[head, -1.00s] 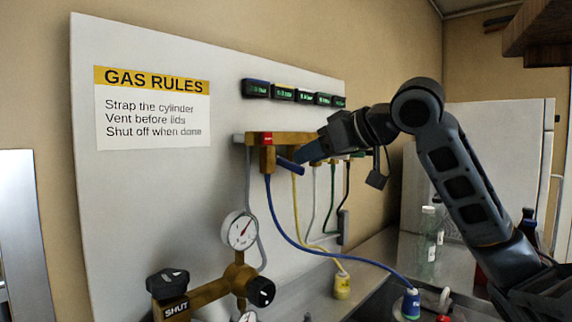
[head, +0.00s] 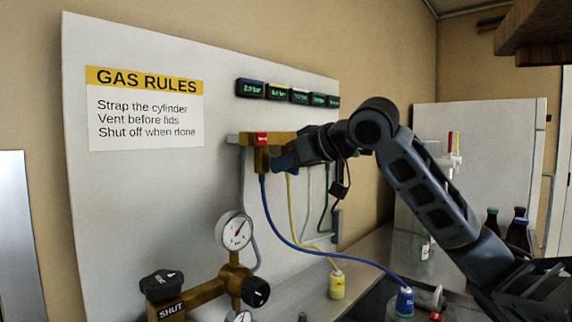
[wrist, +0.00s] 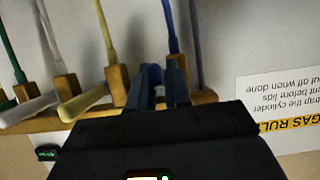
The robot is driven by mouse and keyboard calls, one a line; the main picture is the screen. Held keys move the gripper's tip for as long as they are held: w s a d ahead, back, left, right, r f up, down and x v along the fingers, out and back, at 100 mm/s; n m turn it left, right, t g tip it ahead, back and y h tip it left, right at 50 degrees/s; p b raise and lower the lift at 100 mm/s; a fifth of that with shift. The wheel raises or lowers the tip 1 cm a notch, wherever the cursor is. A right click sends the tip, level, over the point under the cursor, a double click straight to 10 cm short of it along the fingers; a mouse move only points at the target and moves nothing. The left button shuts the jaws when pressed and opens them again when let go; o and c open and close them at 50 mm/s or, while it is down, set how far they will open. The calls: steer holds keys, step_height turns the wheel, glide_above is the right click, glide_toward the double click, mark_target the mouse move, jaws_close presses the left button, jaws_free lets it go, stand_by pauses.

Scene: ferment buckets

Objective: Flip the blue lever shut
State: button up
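The manifold (head: 262,138) on the white board carries a row of valves with coloured hoses. The blue hose (head: 268,205) hangs from the leftmost valve, under a red label. My gripper (head: 280,161) is right at this valve and hides most of the blue lever in the head view. In the wrist view my gripper (wrist: 160,85) has its two dark fingers apart at the blue valve. A bit of the blue lever (wrist: 153,73) shows between or just behind the fingers; whether they touch it I cannot tell.
The yellow lever (wrist: 82,104) sticks out close beside my fingers, with white and green ones beyond. A gauge (head: 234,230) and a black knob marked SHUT (head: 161,285) sit lower left. Small displays (head: 275,91) hang above. Bottles (head: 518,232) stand on the counter at right.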

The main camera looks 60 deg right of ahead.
jaws_close()
steer(key=r+g+p, duration=0.1)
steer(key=p, duration=0.2)
steer(key=shift+r+y, duration=0.15)
steer(key=shift+y, duration=0.15)
steer(key=shift+r+g+p, duration=0.15)
steer(key=shift+g+p, duration=0.55)
steer(key=shift+p, duration=0.5)
steer(key=shift+g+p, duration=0.3)
steer(key=shift+p, duration=0.15)
